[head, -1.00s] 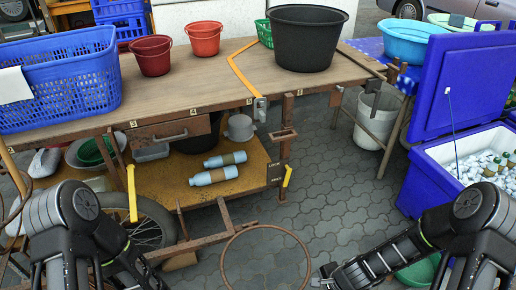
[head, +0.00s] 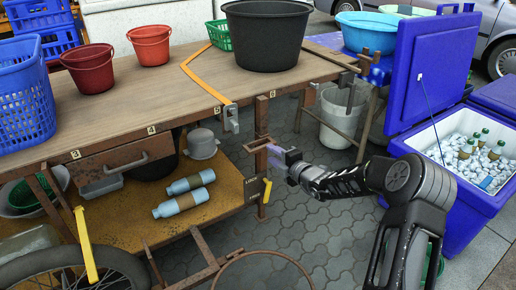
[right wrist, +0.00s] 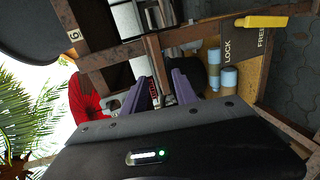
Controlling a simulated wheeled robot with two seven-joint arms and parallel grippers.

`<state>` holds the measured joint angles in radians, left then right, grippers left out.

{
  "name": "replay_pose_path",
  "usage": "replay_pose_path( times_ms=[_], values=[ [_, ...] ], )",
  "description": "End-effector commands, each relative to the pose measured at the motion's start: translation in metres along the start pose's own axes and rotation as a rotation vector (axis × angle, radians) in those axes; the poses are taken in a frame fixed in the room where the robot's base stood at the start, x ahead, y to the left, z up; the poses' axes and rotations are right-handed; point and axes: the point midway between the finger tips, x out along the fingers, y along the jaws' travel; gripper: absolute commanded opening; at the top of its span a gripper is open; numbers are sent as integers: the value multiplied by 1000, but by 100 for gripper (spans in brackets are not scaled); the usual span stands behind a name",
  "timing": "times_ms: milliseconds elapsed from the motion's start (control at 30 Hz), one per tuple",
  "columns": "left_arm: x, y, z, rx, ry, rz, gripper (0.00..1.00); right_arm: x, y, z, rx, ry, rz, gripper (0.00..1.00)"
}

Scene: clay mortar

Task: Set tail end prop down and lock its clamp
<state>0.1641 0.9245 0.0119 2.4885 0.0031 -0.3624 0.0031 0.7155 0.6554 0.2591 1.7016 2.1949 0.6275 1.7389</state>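The tail end prop (head: 261,170) is an upright brown metal leg by the cart's rear corner, with a rectangular handle loop (head: 257,145) on it. Below the loop is a dark clamp plate with a yellow lever (head: 267,190). In the right wrist view the plate (right wrist: 236,44) reads LOCK and FREE, and the yellow lever (right wrist: 262,22) lies beside FREE. My right gripper (head: 276,157) is beside the handle loop. In the right wrist view its purple fingers (right wrist: 162,90) are apart, with a brown bar (right wrist: 154,65) seen between them; contact is unclear. My left gripper is out of view.
The cart's wooden top (head: 130,110) carries baskets, buckets and a large black tub (head: 266,35). Two blue bottles (head: 187,192) lie on the lower shelf. A blue cooler (head: 460,175) stands right. A white bucket (head: 335,115) stands behind. Paved floor lies between.

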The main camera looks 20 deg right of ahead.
Motion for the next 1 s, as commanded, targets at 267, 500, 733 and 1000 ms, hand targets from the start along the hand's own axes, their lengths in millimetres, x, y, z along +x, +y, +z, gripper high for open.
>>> replay_pose_path(
  times_ms=[267,500,733,1000],
  values=[
    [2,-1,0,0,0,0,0,4,-2,-1,-3,2,-2,34],
    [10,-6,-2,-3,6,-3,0,31,-3,-2,-5,3,0,34],
    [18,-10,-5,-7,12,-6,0,66,-3,-2,-5,3,-2,34],
    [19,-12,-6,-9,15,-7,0,78,-1,-1,-5,1,-3,34]
  ],
)
